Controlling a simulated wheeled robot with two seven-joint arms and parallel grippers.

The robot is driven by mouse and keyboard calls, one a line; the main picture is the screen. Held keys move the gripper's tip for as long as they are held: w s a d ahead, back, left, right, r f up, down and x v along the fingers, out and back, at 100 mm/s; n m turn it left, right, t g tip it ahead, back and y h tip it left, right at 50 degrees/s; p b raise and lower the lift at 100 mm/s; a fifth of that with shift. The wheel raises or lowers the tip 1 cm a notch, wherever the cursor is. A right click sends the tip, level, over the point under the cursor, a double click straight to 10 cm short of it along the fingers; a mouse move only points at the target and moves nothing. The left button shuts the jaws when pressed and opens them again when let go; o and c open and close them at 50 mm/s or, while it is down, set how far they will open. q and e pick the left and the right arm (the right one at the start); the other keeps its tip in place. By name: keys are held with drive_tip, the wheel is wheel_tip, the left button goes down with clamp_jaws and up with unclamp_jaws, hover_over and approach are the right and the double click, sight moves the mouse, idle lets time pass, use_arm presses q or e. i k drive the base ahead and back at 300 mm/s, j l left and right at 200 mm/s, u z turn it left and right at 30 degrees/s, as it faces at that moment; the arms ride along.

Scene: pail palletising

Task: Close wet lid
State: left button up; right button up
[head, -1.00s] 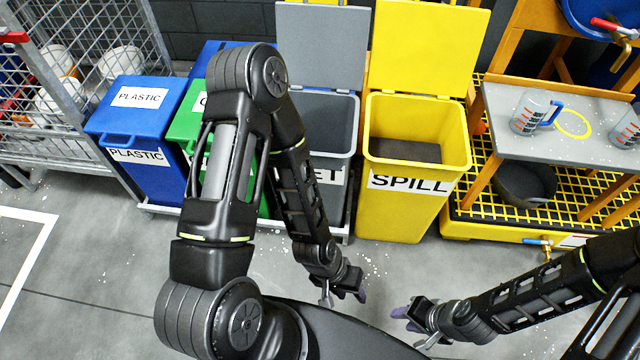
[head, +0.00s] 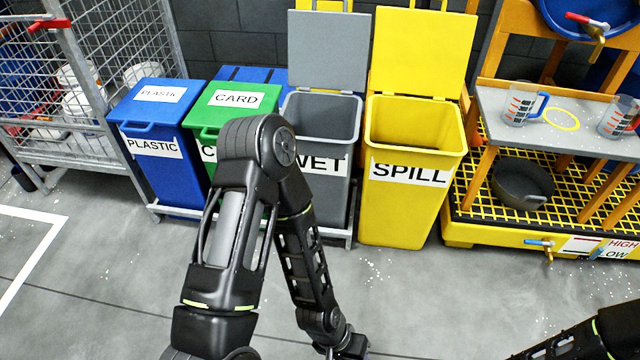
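The grey bin labelled WET (head: 332,181) stands between the green CARD bin and the yellow SPILL bin. Its grey lid (head: 328,52) is swung up and stands upright behind the open mouth. My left arm reaches down in front of the CARD and WET bins and hides part of their fronts. My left gripper is at the bottom edge, mostly cut off, so its fingers do not show. My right arm shows only as a forearm piece at the bottom right, and its gripper is out of view.
The yellow SPILL bin (head: 409,205) also has its lid (head: 422,50) up. The blue PLASTIC bin (head: 160,178) and green CARD bin (head: 236,97) are shut. A wire cage (head: 95,110) stands left. A yellow spill pallet (head: 470,232) and shelf with jugs stand right. Floor in front is clear.

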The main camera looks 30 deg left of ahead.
sight(327, 50)
drive_tip(key=i+j, duration=0.15)
drive_tip(key=i, duration=0.5)
drive_tip(key=i+j, duration=0.2)
drive_tip(key=i, duration=0.5)
drive_tip(key=u, duration=0.05)
